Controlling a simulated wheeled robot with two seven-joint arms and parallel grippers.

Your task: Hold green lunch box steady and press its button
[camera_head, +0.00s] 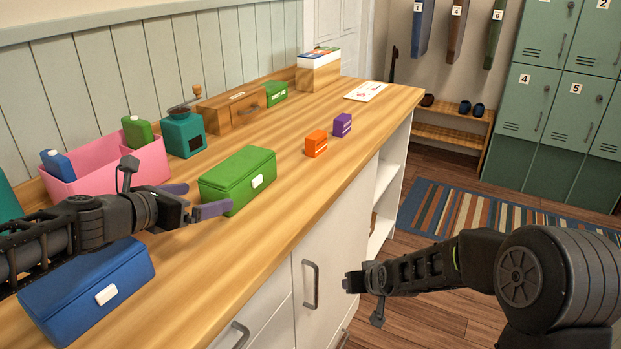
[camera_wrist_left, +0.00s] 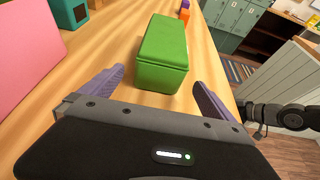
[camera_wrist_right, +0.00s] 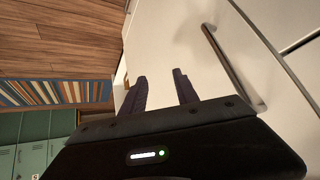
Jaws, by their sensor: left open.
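The green lunch box (camera_head: 236,182) stands closed on the wooden counter, with its white button (camera_head: 257,181) on the long side facing the counter's front edge. My left gripper (camera_head: 196,200) is open at the near end of the box. In the left wrist view the green lunch box (camera_wrist_left: 163,55) lies ahead between the two purple fingers, its near end close to the fingertips; I cannot tell whether they touch it. My right gripper (camera_wrist_right: 160,88) is open and empty, in front of the white cabinet and below the counter top.
A blue lunch box (camera_head: 88,290) sits close under my left arm. A pink bin (camera_head: 108,180) with bottles, a teal grinder (camera_head: 184,134) and a wooden drawer box (camera_head: 232,110) stand along the wall. Orange (camera_head: 316,143) and purple (camera_head: 342,125) small boxes stand beyond. Cabinet handles (camera_head: 310,284) protrude near my right gripper.

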